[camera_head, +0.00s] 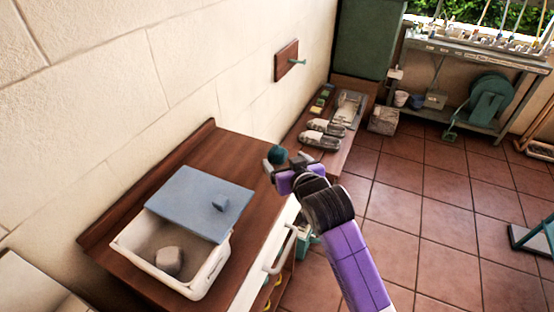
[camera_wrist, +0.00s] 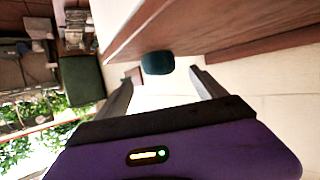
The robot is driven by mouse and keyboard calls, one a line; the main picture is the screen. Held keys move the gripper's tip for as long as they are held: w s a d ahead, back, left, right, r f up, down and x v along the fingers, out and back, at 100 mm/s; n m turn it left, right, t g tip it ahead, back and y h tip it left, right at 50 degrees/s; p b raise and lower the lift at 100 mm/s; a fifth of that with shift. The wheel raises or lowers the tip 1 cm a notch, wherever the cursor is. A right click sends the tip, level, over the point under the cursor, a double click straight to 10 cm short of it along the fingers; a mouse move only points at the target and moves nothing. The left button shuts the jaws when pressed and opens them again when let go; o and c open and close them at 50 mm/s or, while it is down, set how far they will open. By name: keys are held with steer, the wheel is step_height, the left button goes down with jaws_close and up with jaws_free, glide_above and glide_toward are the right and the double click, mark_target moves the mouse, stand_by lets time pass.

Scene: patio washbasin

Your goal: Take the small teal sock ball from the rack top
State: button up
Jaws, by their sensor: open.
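The small dark teal sock ball (camera_head: 277,154) shows at the far right end of the brown wooden top (camera_head: 205,155), right at the tips of my gripper (camera_head: 284,163). In the wrist view the ball (camera_wrist: 157,63) lies against the edge of the wood surface (camera_wrist: 200,30), which appears turned over. My gripper (camera_wrist: 161,82) is open, its two fingers apart on either side of the ball's line. The ball is at or just beyond the fingertips; I cannot tell if either finger touches it.
A white basin (camera_head: 190,285) holding a grey lump (camera_head: 168,261) stands on the wooden top, partly covered by a blue-grey lid (camera_head: 195,200). A low bench (camera_head: 300,122) with grey shoes (camera_head: 320,139) lies behind.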

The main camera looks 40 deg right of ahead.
mark_target(281, 156)
steer(key=shift+d+f, duration=0.1)
steer(key=shift+f, duration=0.1)
steer(key=shift+w+d+f, duration=0.1)
steer(key=shift+w, duration=0.1)
steer(key=shift+p+x, duration=0.6)
steer(key=shift+x, duration=2.95)
steer(key=shift+c, duration=0.4)
steer(key=c, duration=1.4)
